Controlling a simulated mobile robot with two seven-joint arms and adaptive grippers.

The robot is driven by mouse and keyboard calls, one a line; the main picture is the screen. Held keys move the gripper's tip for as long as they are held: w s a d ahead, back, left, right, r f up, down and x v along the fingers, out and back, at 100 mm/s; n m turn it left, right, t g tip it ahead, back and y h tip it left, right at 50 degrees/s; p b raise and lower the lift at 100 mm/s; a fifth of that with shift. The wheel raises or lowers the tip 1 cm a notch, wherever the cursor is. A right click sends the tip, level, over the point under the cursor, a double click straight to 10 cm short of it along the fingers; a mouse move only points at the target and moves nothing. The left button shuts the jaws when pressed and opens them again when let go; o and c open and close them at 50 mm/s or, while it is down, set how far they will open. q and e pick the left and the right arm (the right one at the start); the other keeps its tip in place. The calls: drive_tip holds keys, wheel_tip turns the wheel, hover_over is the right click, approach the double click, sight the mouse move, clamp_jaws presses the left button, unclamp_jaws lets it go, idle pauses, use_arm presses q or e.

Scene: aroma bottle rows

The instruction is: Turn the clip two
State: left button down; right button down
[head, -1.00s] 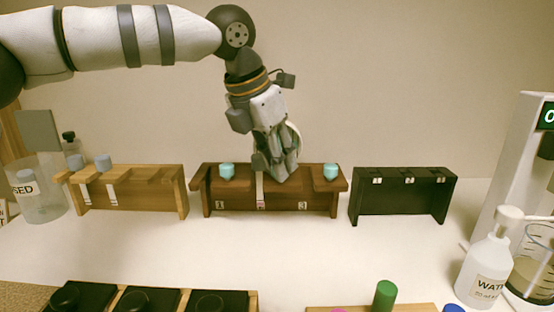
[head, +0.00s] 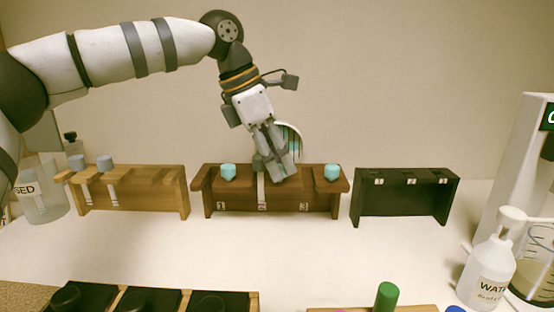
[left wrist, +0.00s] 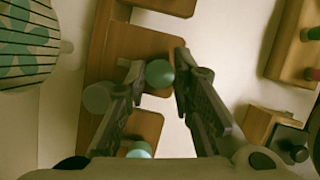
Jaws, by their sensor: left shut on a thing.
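A dark brown rack (head: 281,207) with labels 1, 2 and 3 stands at the middle of the table. Pale teal clip knobs top its position 1 (head: 228,172) and position 3 (head: 332,172). A white strip (head: 262,190) hangs at position 2. My left gripper (head: 266,171) is down at the middle position, tilted, and hides the top of clip two. In the left wrist view, the teal knob of clip two (left wrist: 160,74) sits between the fingertips (left wrist: 160,82), which are shut on it. Another teal knob (left wrist: 139,150) is nearer the wrist. My right gripper is out of view.
A light wooden rack (head: 150,190) with strips stands left, a black rack (head: 407,195) right. A fan-like striped thing (head: 291,137) shows behind the gripper. A water bottle (head: 488,270) and dark trays are in front. The table between is clear.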

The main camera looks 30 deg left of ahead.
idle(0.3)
use_arm(q)
drive_tip(key=c, duration=1.4)
unclamp_jaws()
drive_tip(key=v, duration=1.2)
